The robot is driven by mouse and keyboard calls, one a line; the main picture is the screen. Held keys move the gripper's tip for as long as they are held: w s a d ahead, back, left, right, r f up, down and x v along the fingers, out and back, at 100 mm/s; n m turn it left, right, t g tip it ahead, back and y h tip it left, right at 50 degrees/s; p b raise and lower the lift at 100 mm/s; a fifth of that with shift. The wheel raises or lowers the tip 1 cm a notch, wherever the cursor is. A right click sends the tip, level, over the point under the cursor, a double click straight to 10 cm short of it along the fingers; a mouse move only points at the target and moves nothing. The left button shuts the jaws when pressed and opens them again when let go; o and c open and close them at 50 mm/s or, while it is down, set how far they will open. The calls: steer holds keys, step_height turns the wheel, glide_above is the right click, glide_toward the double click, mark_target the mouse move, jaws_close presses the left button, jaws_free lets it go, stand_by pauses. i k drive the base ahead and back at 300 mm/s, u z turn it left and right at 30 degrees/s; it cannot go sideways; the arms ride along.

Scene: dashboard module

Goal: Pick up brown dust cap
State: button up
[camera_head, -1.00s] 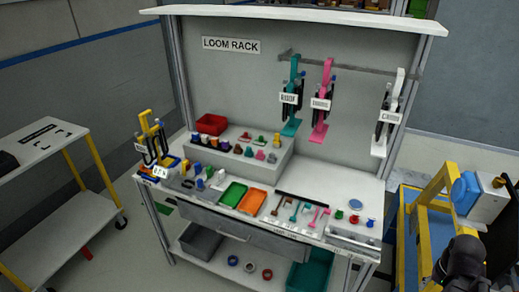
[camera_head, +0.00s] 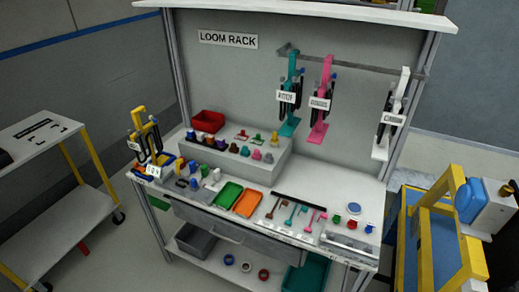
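A row of small coloured caps stands on the white raised step of the bench under the LOOM RACK sign. A small dark brownish cap (camera_head: 234,148) stands in the front row of this step, between greyish and dark neighbours. It is too small to tell for sure that it is the brown dust cap. Nothing covers it. My gripper is not in view.
The bench top (camera_head: 340,200) holds a green tray (camera_head: 229,194), an orange tray (camera_head: 249,204), several small tools and loose caps. A red bin (camera_head: 208,121) stands on the step. A white cart (camera_head: 40,140) is at left, a yellow-framed cart (camera_head: 455,225) at right.

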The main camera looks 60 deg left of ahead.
mark_target(234, 148)
steer(key=z, duration=1.25)
steer(key=k, duration=2.4)
steer(key=u, duration=0.8)
